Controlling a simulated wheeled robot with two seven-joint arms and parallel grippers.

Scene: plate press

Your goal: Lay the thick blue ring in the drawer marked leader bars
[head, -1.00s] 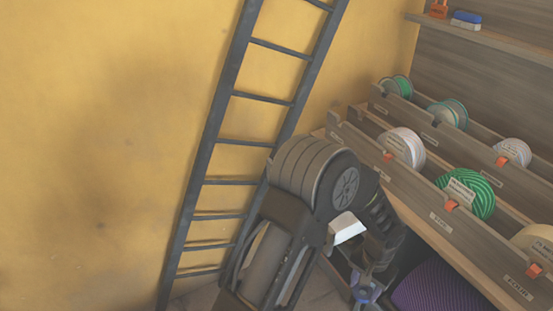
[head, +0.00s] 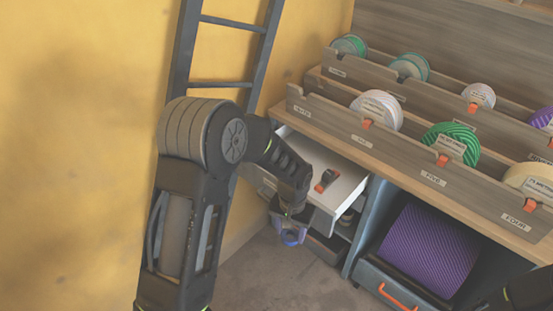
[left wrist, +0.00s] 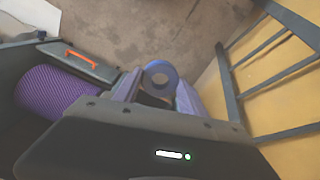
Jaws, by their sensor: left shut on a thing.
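The thick blue ring (head: 292,238) hangs low in my left gripper (head: 293,222), in front of an open drawer. The open white drawer (head: 345,199) is just beyond and to the right of the gripper in the head view. A small orange and black thing (head: 327,180) lies in it. I cannot read any marking on this drawer. My right gripper is not in view.
Reels stand in labelled wooden racks (head: 380,139) above the drawer. A big purple roll (head: 428,250) fills a bay to the right, above a front with an orange handle (head: 398,297). A ladder (head: 222,84) leans on the yellow wall. Bare floor (head: 285,275) lies below.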

